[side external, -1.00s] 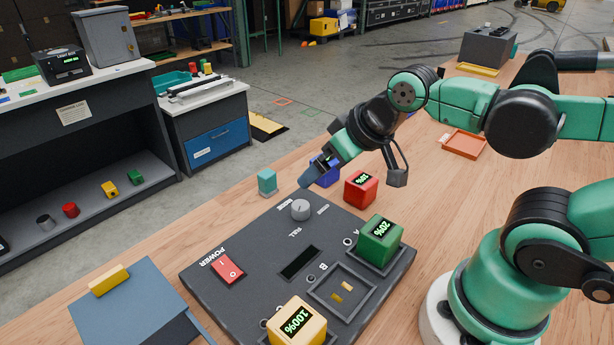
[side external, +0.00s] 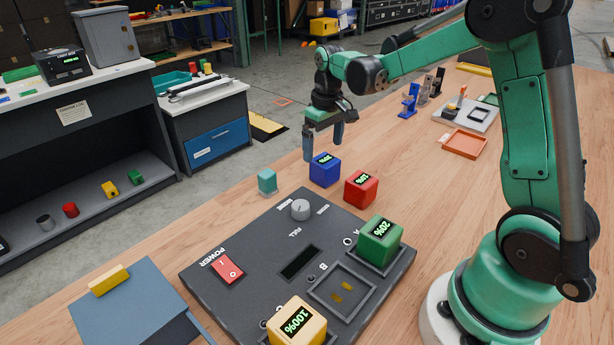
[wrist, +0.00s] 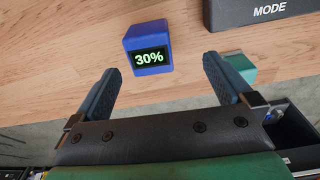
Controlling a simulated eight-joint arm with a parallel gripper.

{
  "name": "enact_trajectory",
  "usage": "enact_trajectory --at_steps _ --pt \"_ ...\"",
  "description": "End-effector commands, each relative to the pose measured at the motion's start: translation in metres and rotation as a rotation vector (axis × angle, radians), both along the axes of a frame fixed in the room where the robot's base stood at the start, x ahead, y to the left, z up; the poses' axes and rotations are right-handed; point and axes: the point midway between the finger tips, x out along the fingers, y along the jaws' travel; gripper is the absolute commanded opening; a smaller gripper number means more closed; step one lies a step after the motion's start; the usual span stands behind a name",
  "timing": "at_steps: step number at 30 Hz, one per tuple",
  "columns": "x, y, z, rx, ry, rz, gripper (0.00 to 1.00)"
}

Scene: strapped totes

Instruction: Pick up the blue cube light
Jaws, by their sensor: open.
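The blue cube light (side external: 325,170) sits on the wooden table beyond the far edge of the dark control panel. In the wrist view the blue cube light (wrist: 148,48) shows a display reading 30%, and it lies ahead of the fingertips, between their lines. My gripper (side external: 323,147) is open and empty, pointing down just above and behind the blue cube. In the wrist view my gripper (wrist: 160,76) has its two fingers spread wide, with nothing between them.
A red cube (side external: 361,189) stands close to the right of the blue cube, and a teal block (side external: 267,181) to its left. The control panel (side external: 270,224) holds green (side external: 380,240) and yellow (side external: 297,322) cubes. An orange tray (side external: 464,144) lies farther right.

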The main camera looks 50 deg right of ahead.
Motion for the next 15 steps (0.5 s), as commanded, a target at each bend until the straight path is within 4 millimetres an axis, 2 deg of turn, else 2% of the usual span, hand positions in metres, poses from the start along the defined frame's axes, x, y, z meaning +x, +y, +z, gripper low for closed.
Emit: enact_trajectory --at_steps 5,15 --pt "0.004 -0.013 -0.018 0.015 0.047 -0.006 1.00" --pt "0.004 -0.014 -0.060 0.016 0.051 -0.007 1.00"
